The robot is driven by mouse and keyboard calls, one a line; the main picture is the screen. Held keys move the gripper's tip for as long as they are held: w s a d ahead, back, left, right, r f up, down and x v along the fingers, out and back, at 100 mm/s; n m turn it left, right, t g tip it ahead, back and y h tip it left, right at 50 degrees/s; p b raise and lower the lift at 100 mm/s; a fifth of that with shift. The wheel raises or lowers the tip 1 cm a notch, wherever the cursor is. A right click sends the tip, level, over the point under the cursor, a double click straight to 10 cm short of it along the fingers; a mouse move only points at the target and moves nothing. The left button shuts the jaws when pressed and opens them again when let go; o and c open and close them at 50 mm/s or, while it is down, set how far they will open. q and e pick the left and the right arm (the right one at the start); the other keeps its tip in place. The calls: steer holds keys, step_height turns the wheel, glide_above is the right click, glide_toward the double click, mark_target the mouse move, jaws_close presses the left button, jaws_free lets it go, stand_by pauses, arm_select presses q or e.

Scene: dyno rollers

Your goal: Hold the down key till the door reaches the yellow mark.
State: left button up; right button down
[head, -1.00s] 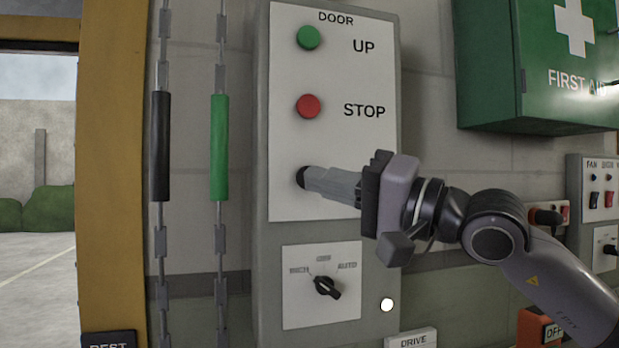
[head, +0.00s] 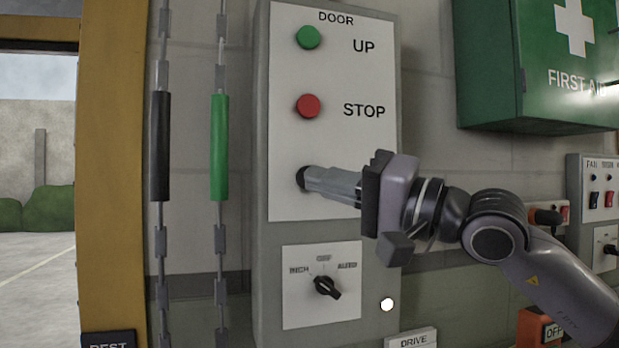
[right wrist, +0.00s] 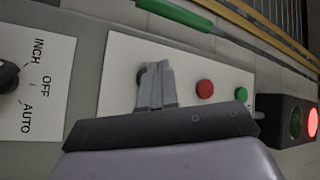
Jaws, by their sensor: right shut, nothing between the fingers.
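The door control box (head: 380,200) has a green UP button (head: 308,37), a red STOP button (head: 308,106) and a dark button (head: 303,177) below them. My right gripper (head: 308,180) is shut, with its fingertips at the dark button, seemingly touching it and hiding part of it and any label. In the right wrist view the shut fingers (right wrist: 157,82) overlap the dark button (right wrist: 142,76); how far it is pressed cannot be told. The door's dark lower edge (head: 40,45) seems to show high in the opening at left. I cannot make out a separate yellow mark. My left gripper is out of view.
A selector knob (head: 327,287) marked INCH, OFF and AUTO sits below. Chains with a black sleeve (head: 160,146) and a green sleeve (head: 219,148) hang left of the box. A first aid cabinet (head: 540,70) is at upper right. A red lamp (right wrist: 312,122) is lit.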

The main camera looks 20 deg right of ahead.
steer(key=shift+w, duration=0.1)
stand_by(0.3)
steer(key=shift+w, duration=0.3)
steer(key=shift+w, duration=0.4)
stand_by(6.9)
